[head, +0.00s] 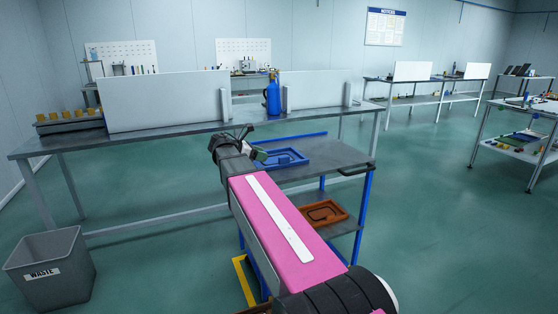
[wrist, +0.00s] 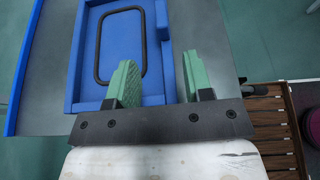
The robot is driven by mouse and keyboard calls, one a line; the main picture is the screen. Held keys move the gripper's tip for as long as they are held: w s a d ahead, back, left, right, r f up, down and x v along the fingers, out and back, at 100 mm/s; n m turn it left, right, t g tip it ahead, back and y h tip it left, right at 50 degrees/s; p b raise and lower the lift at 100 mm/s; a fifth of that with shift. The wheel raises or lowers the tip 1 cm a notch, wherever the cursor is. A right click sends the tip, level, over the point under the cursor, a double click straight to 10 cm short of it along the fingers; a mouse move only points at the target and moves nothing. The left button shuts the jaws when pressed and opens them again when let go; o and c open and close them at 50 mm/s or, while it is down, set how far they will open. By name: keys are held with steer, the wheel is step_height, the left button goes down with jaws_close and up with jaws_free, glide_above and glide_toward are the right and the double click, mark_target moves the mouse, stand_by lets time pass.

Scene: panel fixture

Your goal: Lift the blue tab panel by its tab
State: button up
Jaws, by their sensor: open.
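The blue tab panel (head: 284,158) lies flat on the cart's grey top shelf in the head view, partly behind my gripper. The wrist view shows it close up, a blue panel (wrist: 90,55) with a raised rim and a rounded black loop on its face. My gripper (wrist: 157,82) is open, with its two green-padded fingers apart over the panel's near right corner. A blue edge part of the panel shows between the fingers; the left finger overlaps the panel in view. I cannot tell the height gap. In the head view my gripper (head: 255,147) is at the panel's left side.
An orange-brown panel (head: 324,213) lies on the lower shelf. The cart's top shelf (head: 338,157) has bare room right of the blue panel. A long bench (head: 180,135) with white boards and a blue bottle (head: 273,97) stands behind. A waste bin (head: 52,270) stands at left.

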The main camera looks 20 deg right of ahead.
mark_target(279, 159)
steer(key=x, duration=0.8)
steer(key=shift+s, duration=0.2)
steer(key=shift+a, duration=0.1)
jaws_close()
